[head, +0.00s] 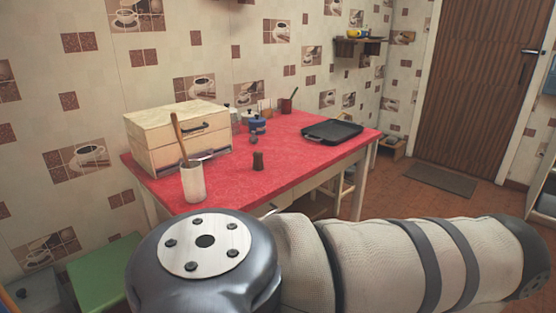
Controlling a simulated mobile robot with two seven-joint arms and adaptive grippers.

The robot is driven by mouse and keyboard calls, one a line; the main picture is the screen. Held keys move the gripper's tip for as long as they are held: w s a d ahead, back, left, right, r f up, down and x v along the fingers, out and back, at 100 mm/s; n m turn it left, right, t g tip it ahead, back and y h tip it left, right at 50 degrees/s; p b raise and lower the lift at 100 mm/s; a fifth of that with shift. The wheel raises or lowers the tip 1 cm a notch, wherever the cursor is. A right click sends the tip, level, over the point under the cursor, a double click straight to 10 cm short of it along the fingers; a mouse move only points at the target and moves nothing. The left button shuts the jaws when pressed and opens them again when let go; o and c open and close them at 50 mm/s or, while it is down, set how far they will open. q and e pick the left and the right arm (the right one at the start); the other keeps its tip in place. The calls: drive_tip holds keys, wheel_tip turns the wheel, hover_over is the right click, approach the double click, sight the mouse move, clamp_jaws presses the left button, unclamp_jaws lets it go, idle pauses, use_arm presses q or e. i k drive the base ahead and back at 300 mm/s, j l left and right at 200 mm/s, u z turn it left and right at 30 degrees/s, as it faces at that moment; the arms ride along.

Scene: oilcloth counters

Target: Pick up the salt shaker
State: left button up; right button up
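A small dark brown, waisted shaker-like piece (258,160) stands upright on the red-topped table (290,170), near its front middle. It may be the salt shaker, but I cannot tell for sure from its look. Small jars (246,117) stand at the back of the table beside the wooden box, too small to make out. One of my arms fills the bottom of the head view, in front of the table. Neither of my grippers shows in this view.
A white cup (193,182) with a wooden utensil stands at the table's front left, before a wooden box (178,136). A blue pot (257,125), a brown mug (286,106) and a black pan (332,132) stand farther back. A green stool (105,272) is at lower left.

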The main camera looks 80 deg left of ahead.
sight(258, 162)
drive_tip(key=u, duration=2.75)
drive_tip(key=i+l+z, duration=0.25)
drive_tip(key=i+l, duration=0.75)
